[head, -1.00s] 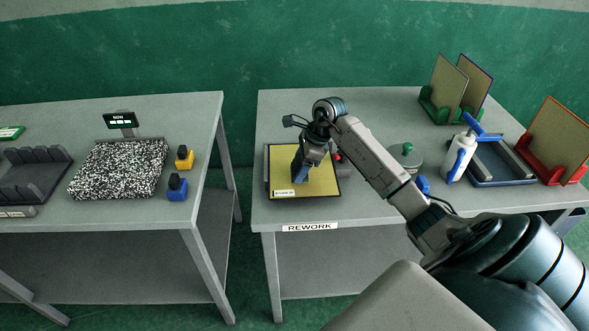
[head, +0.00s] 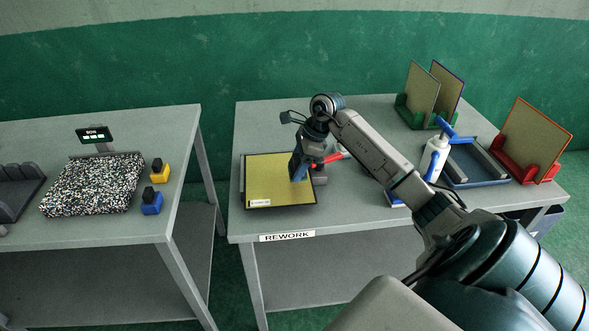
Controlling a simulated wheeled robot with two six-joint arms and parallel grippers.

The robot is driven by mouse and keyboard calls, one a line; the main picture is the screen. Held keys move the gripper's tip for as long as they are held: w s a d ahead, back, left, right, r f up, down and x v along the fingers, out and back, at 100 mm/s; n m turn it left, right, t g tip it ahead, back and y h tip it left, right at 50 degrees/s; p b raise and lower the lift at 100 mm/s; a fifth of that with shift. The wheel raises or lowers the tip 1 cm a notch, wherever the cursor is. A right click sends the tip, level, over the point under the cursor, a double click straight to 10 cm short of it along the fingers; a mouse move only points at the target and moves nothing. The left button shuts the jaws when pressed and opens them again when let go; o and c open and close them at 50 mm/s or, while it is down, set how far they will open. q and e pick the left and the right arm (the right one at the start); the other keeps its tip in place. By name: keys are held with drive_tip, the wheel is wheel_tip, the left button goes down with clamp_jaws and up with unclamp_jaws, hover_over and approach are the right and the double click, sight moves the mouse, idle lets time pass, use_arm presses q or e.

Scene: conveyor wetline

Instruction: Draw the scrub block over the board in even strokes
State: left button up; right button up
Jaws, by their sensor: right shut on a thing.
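The board (head: 268,184) is a yellow panel with a dark edge and a small white label at its lower left. It lies flat on the rework table. My right gripper (head: 298,168) is over the board's right part, pointing down. It is shut on the blue scrub block (head: 299,175), which is mostly hidden by the fingers and appears to be at the board's surface; I cannot tell if it touches. My left gripper is not in view.
A red-handled clamp (head: 336,157) stands at the board's right edge. A white and blue bottle (head: 434,158), a blue tray (head: 478,181), a green rack (head: 408,110) and a red rack (head: 526,170) stand to the right. A separate table (head: 100,237) is at left, across a gap.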

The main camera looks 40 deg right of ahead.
sight(294, 158)
wheel_tip(294, 158, up, 2)
drive_tip(key=shift+a, duration=0.1)
wheel_tip(294, 158, up, 2)
drive_tip(key=shift+p, duration=0.55)
drive_tip(key=shift+r, duration=0.5)
